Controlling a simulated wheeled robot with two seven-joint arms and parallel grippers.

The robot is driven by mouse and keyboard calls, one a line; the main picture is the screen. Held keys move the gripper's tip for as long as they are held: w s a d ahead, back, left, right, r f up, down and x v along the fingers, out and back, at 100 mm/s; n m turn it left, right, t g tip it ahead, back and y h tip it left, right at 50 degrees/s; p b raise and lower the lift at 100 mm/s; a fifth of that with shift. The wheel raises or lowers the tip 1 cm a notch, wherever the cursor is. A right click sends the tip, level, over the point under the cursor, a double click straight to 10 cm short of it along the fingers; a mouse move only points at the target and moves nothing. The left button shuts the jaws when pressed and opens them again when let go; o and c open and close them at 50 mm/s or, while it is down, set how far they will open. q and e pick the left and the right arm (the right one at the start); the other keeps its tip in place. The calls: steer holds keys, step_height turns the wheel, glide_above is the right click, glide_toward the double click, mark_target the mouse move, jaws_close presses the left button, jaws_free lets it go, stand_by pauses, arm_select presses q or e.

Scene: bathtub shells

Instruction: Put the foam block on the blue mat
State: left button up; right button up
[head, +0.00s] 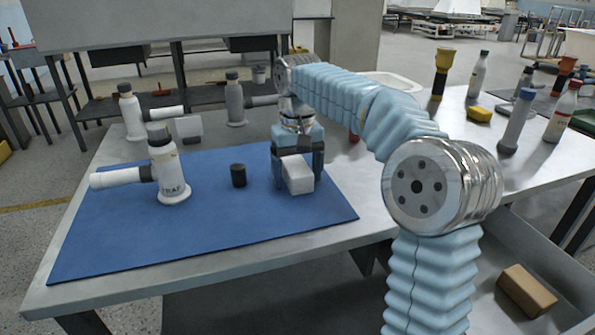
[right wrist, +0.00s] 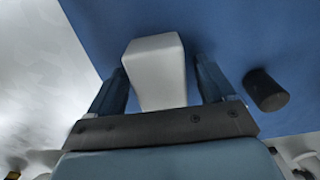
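A white block, which looks like the foam block (head: 298,176), is at the right part of the blue mat (head: 230,222). It appears to rest on the mat. My right gripper (head: 298,180) is over it from above, with a finger on each side. In the right wrist view, the foam block (right wrist: 155,70) lies between the fingers of the right gripper (right wrist: 160,75). Strips of blue mat (right wrist: 235,35) show between block and fingers, so the gripper looks open around it. My left gripper is in neither view.
A short black cylinder (head: 238,175) stands on the mat left of the block. A white bottle with a side arm (head: 170,175) stands further left. A grey-white box (head: 188,128) and more bottles stand behind. A yellow block (head: 479,115) is at right; a brown block (head: 527,290) lies lower right.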

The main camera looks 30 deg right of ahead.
mark_target(297, 167)
steer(key=shift+r, duration=3.95)
